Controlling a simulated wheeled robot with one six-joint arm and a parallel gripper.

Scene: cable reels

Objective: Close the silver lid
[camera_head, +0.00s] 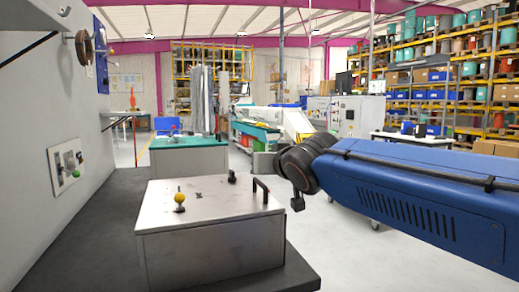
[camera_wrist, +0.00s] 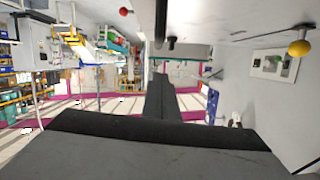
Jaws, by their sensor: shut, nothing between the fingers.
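The silver box on the dark counter has a flat metal lid (camera_head: 205,195) on top. The lid looks level and I see no clear gap along its front edge. A black handle (camera_head: 261,188) stands at the lid's right side, and a yellow ball knob (camera_head: 180,198) stands on its left; the knob also shows in the wrist view (camera_wrist: 299,48). My gripper (camera_wrist: 160,82) is shut and empty. In the head view my arm reaches in from the right and ends behind and right of the handle, apart from it. The fingertips are hard to make out there.
The dark counter (camera_head: 95,215) borders a grey wall on the left with a switch panel (camera_head: 67,165). A green-topped bench (camera_head: 188,142) stands behind the box. Open floor lies to the right, with shelves and machines farther back.

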